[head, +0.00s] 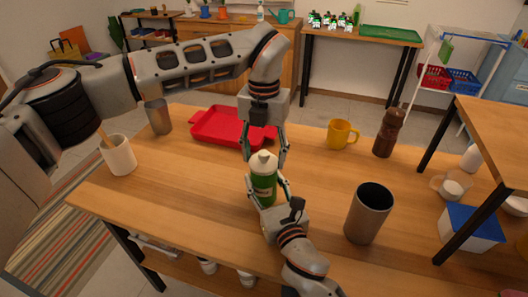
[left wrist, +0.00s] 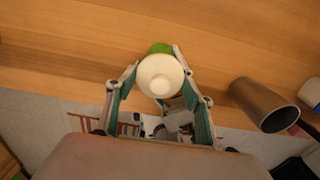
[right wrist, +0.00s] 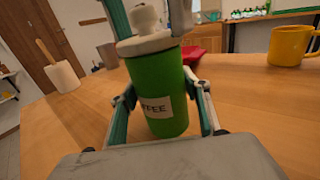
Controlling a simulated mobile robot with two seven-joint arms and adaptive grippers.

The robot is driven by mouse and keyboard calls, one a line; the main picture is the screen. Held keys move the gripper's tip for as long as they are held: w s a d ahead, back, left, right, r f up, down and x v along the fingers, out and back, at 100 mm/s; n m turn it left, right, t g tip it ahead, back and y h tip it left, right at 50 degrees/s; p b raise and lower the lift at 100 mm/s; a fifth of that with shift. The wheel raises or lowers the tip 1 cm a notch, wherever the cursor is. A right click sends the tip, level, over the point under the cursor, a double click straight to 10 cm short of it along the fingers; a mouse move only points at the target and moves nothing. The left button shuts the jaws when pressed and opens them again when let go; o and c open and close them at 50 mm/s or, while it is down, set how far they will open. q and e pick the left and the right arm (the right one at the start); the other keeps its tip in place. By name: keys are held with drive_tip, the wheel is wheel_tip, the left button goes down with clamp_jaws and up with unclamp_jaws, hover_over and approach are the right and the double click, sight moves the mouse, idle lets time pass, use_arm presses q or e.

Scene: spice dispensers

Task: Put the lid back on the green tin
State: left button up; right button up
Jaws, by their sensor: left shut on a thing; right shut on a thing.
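The green tin (head: 264,188) stands upright on the wooden table, and its label ending in "FFEE" shows in the right wrist view (right wrist: 160,90). The cream lid (head: 263,162) with a round knob is on the tin's top; it looks slightly tilted in the right wrist view (right wrist: 150,42), and I cannot tell if it is fully seated. My left gripper (head: 266,160) reaches down from above and is shut on the lid, which fills the left wrist view's middle (left wrist: 160,76). My right gripper (head: 263,194) is shut on the tin's body from the front.
A grey cup (head: 368,214) stands right of the tin. A red tray (head: 215,128), yellow mug (head: 342,134) and brown bottle (head: 389,134) are behind. A white crock (head: 119,156) and grey tumbler (head: 158,117) stand at the left. The table's front left is clear.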

use_arm(q)
drive_tip(key=shift+f, duration=0.2)
drive_tip(key=o, duration=1)
drive_tip(key=shift+o, duration=0.2)
wheel_tip(320, 180, up, 12)
use_arm(e)
drive_tip(key=o, duration=1.7)
drive_tip(key=shift+c, duration=0.2)
